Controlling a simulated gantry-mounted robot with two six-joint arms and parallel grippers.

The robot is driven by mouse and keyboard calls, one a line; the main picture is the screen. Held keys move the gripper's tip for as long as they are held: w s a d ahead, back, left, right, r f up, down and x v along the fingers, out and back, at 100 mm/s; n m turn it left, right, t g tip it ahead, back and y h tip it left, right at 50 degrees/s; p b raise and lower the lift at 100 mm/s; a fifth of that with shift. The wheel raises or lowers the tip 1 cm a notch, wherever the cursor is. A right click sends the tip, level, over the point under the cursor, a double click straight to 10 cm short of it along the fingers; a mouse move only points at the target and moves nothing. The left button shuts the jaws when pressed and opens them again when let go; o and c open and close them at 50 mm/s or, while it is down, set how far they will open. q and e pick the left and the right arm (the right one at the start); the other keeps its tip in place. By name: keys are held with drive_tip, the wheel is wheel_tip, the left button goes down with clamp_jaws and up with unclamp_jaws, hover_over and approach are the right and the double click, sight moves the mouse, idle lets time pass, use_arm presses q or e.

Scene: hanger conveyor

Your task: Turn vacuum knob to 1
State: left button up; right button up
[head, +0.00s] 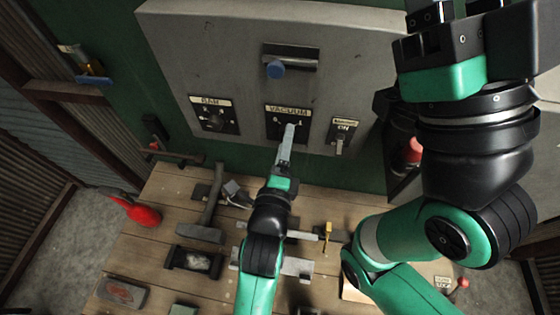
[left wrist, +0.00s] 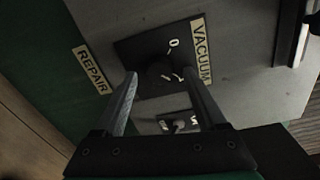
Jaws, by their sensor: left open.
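The vacuum knob (left wrist: 160,70) is dark, on a black plate (left wrist: 135,48) with 0 and 1 marks and a VACUUM label (left wrist: 201,48). In the head view the VACUUM plate (head: 275,121) is on the grey panel, its knob largely covered by my gripper. My left gripper (head: 289,130) is at this plate, and in the left wrist view its fingers (left wrist: 160,80) are apart with the knob between them. I cannot tell whether they touch it or which mark it points to. My right gripper (head: 445,25) is raised at the upper right, its fingertips unclear.
A plate with a BAR-like label (head: 214,116) is left of the VACUUM plate, and an ON switch (head: 340,137) is close on its right. A wooden bench (head: 150,250) below holds a hammer (head: 211,195) and other tools.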

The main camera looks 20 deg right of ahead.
use_arm(q)
drive_tip(key=v, duration=1)
drive_tip(key=shift+s, duration=0.25)
drive_tip(key=shift+a, duration=0.2)
